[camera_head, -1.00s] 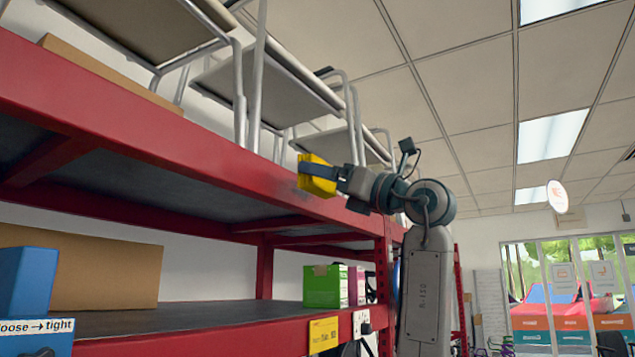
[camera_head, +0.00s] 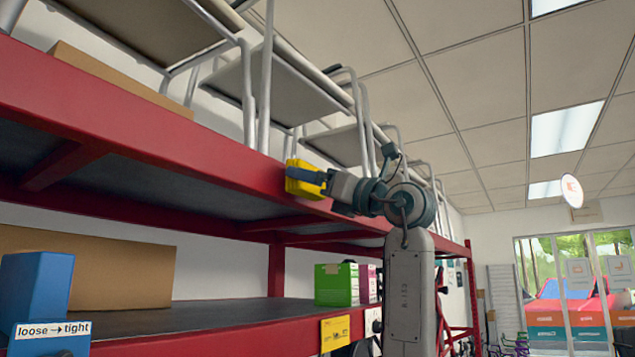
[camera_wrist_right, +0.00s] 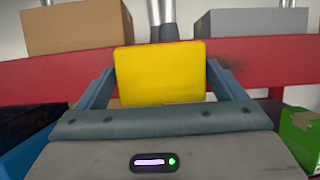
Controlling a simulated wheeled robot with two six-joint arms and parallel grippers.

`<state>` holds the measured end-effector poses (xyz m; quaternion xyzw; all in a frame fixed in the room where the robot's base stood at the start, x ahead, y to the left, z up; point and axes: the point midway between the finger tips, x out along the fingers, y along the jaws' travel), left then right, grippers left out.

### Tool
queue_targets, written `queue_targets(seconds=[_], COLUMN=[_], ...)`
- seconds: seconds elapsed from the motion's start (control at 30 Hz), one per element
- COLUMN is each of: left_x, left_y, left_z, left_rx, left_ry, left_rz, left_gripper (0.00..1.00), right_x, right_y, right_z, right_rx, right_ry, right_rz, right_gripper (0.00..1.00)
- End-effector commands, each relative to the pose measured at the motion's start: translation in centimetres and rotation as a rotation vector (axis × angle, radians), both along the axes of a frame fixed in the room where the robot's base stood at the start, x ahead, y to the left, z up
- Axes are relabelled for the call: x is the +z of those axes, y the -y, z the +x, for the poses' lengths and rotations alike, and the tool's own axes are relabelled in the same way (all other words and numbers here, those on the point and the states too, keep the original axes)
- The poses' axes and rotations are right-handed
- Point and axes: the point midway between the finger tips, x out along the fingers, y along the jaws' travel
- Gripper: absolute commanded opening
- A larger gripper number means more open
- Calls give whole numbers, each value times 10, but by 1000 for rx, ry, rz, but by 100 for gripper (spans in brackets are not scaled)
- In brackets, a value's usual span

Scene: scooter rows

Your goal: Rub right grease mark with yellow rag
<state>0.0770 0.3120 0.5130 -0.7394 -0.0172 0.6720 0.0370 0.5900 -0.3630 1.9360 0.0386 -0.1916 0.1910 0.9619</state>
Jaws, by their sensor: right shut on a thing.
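The yellow rag (camera_head: 306,191) is a folded block held in my right gripper (camera_head: 303,176), in front of the upper red shelf beam. In the right wrist view the rag (camera_wrist_right: 160,72) is squeezed between both fingers of the right gripper (camera_wrist_right: 160,85) and covers part of the beam. A dark smudge, the grease mark (camera_wrist_right: 228,68), shows on the red beam just right of the rag, partly beside the right finger. I cannot tell whether the rag touches the beam. My left gripper is in neither view.
A green box (camera_head: 336,284), a blue box (camera_head: 38,283) and a cardboard box (camera_head: 125,272) stand on the lower shelf. Open room lies to the right.

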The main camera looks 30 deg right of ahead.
Motion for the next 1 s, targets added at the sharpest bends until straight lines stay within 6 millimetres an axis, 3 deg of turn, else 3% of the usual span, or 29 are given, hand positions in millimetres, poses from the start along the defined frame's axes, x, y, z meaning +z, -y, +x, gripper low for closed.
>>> queue_targets(seconds=[1.0], left_x=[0], left_y=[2], left_z=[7], left_rx=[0], left_ry=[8], left_rz=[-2], left_gripper=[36], right_x=[0], right_y=[-6], right_z=[14], right_rx=[0], right_ry=[0], right_rz=[1], right_gripper=[72])
